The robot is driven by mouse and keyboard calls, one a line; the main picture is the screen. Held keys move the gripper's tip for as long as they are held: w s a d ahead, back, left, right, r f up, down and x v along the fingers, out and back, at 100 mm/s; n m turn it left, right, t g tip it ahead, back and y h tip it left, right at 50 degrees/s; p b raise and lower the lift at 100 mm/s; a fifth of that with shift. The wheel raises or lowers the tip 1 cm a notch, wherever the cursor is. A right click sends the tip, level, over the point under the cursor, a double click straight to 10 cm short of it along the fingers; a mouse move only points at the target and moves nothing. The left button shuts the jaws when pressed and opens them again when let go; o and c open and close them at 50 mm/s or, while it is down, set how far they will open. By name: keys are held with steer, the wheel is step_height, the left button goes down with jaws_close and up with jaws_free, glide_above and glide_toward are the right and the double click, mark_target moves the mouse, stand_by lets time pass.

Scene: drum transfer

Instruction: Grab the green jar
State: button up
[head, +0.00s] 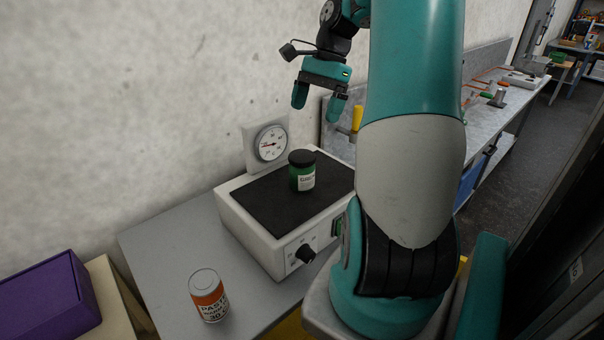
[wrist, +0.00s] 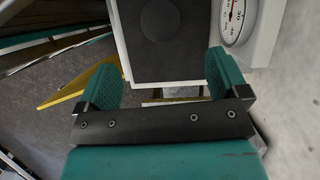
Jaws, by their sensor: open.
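The green jar (head: 302,177) has a black lid and a white label. It stands upright on the black top of a white hot-plate-like device (head: 265,240). My gripper (head: 317,108) is open and empty, above and apart from the jar, with its fingers pointing down. In the wrist view my gripper (wrist: 162,64) has its fingers spread on either side. A round dark shape on the black top, seemingly the jar's lid (wrist: 160,27), shows beyond the fingertips, between their lines. The jar's green body cannot be made out there.
A round dial gauge (head: 271,143) stands behind the device by the wall. An orange-and-white jar (head: 208,296) stands on the grey table (head: 165,250) in front of it. A purple box (head: 45,298) is at far left. A workbench (head: 480,107) with tools runs along the right.

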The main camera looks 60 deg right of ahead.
mark_target(303, 155)
steer(key=x, duration=0.8)
steer(key=shift+d+p+x, duration=0.15)
steer(key=shift+p+x, duration=0.35)
steer(key=shift+x, duration=0.9)
steer(key=shift+d+p+x, duration=0.1)
steer(key=shift+p+x, duration=0.4)
steer(key=shift+x, duration=0.95)
steer(key=shift+s, duration=0.1)
steer(key=c, duration=0.9)
